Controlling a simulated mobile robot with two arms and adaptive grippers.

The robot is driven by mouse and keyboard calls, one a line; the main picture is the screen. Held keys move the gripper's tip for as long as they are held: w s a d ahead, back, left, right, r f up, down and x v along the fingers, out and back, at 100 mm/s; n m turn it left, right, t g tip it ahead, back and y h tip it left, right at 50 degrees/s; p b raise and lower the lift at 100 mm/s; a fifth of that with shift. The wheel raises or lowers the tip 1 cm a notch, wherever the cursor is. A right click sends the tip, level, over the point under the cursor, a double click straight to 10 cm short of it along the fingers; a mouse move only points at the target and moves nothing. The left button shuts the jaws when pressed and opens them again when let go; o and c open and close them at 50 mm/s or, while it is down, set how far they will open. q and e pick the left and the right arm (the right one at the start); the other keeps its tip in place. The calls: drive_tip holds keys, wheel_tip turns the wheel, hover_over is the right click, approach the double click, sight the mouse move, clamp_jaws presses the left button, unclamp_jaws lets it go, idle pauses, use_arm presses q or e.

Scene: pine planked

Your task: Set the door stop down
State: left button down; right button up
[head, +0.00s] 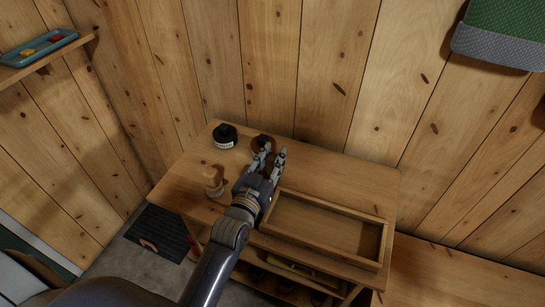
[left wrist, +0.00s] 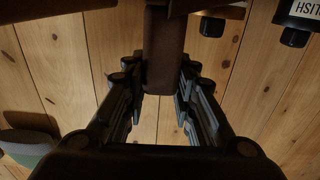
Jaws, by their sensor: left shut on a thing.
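My left gripper (head: 268,156) is over the back of the wooden table (head: 335,178), with its fingers pointing at the plank wall. It is shut on a dark brown thing, taken to be the door stop (head: 262,141), which shows just past the fingertips. In the left wrist view the door stop (left wrist: 164,55) stands as a brown bar between the two fingers (left wrist: 160,85). The fingers and arm hide part of it, and I cannot tell whether it touches the tabletop. My right gripper is not in view.
A black labelled bottle (head: 225,136) stands left of the gripper; a pale wooden knobbed piece (head: 212,181) is nearer the front left. An empty shallow wooden tray (head: 318,256) takes up the front right. Bare tabletop lies behind the tray. A shelf (head: 47,60) holds a blue tray.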

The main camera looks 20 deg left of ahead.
use_arm(q)
drive_tip(key=shift+f, duration=0.1)
drive_tip(key=c, duration=1.3)
unclamp_jaws()
